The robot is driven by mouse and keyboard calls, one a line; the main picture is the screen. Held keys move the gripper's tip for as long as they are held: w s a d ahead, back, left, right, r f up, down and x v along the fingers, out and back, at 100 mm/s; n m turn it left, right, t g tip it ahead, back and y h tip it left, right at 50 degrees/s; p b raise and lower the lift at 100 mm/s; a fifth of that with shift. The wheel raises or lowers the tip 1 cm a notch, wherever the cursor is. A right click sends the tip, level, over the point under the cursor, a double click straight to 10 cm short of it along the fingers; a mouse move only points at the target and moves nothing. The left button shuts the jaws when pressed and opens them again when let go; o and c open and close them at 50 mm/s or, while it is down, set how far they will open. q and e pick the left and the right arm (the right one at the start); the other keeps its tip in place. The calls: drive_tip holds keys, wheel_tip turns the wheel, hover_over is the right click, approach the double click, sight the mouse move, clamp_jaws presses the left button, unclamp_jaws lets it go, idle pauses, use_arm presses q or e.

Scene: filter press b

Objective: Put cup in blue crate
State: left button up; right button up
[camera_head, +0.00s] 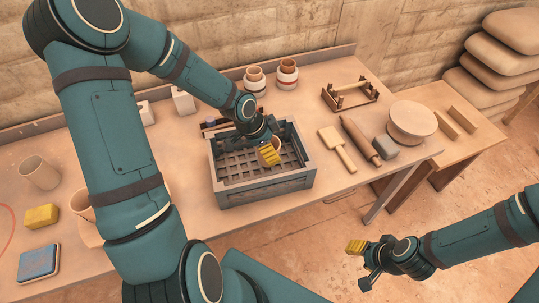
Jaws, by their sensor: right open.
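The crate (262,188) is a slatted, grey-blue open box standing on the table near its front edge. My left gripper (269,148) reaches down into it from above, its yellow fingertip pad over the crate's inside. A small terracotta cup (273,155) shows right at these fingers, partly hidden by them; whether they grip it or it rests on the crate floor is unclear. My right gripper (361,262) is open and empty, away from the table at the lower right.
Another cup (40,172) stands at the left, by a yellow sponge (41,216) and a blue pad (38,261). Stacked pots (287,74) stand behind the crate. A paddle (337,148), a rolling pin (361,140) and a round wheel (412,120) lie to the right.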

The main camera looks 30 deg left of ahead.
use_arm(q)
drive_tip(key=shift+f+b, duration=0.4)
drive_tip(key=shift+f, duration=1.1)
drive_tip(key=shift+f, duration=0.15)
drive_tip(key=o, duration=1.1)
drive_tip(key=shift+o, duration=0.2)
